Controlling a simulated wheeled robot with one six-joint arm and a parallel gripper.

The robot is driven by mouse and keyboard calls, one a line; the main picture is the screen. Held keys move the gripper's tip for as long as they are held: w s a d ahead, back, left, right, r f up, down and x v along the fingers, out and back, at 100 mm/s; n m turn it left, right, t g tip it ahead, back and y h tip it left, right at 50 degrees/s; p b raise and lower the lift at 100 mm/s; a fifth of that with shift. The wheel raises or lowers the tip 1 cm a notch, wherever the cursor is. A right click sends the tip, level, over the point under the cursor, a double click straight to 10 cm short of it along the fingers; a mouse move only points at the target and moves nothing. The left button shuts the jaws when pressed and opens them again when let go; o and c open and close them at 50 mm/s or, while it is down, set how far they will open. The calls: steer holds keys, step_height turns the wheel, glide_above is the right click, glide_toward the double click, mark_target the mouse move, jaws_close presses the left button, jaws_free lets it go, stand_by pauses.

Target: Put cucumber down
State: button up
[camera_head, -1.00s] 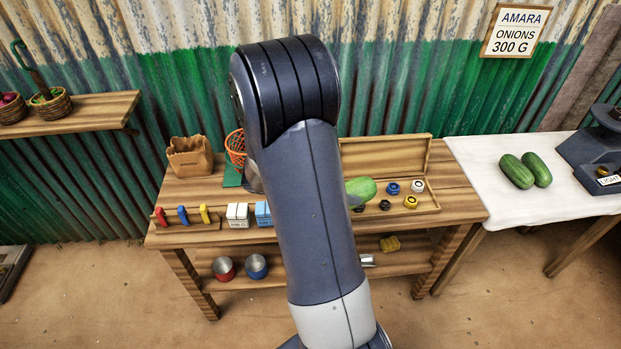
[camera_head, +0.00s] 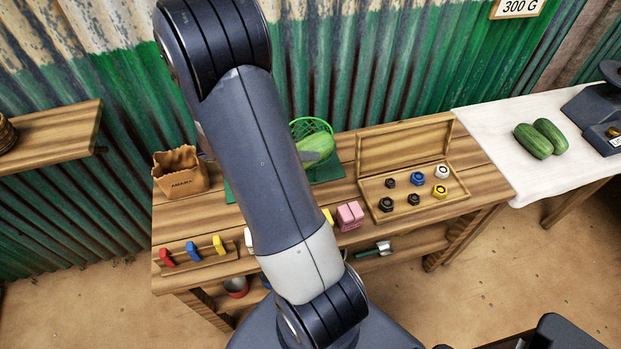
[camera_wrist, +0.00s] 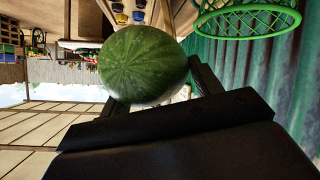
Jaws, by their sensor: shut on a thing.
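My gripper (camera_wrist: 157,86) is shut on a green striped cucumber (camera_wrist: 143,62), whose rounded end faces the wrist camera. In the head view the held cucumber (camera_head: 317,147) shows just right of my arm, in front of a green mesh basket (camera_head: 311,127). It overlaps the basket in that view; I cannot tell whether they touch. In the wrist view the basket's rim (camera_wrist: 246,22) is apart from the cucumber, at upper right. My arm hides most of the gripper in the head view. Two other cucumbers (camera_head: 540,139) lie on a white cloth at right.
The wooden table (camera_head: 480,187) carries an open box (camera_head: 412,206) of dark and coloured nuts, pink blocks (camera_head: 350,214), coloured pieces (camera_head: 193,248) in a rack and a paper bag (camera_head: 180,173). A trowel (camera_head: 375,249) lies on the lower shelf. A scale (camera_head: 598,112) stands at far right.

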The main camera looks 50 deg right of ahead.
step_height(320, 180, down, 17)
steer(key=shift+s+r+b, duration=0.1)
steer(key=shift+r+b, duration=0.05)
steer(key=shift+b, duration=0.5)
steer(key=o, duration=0.9)
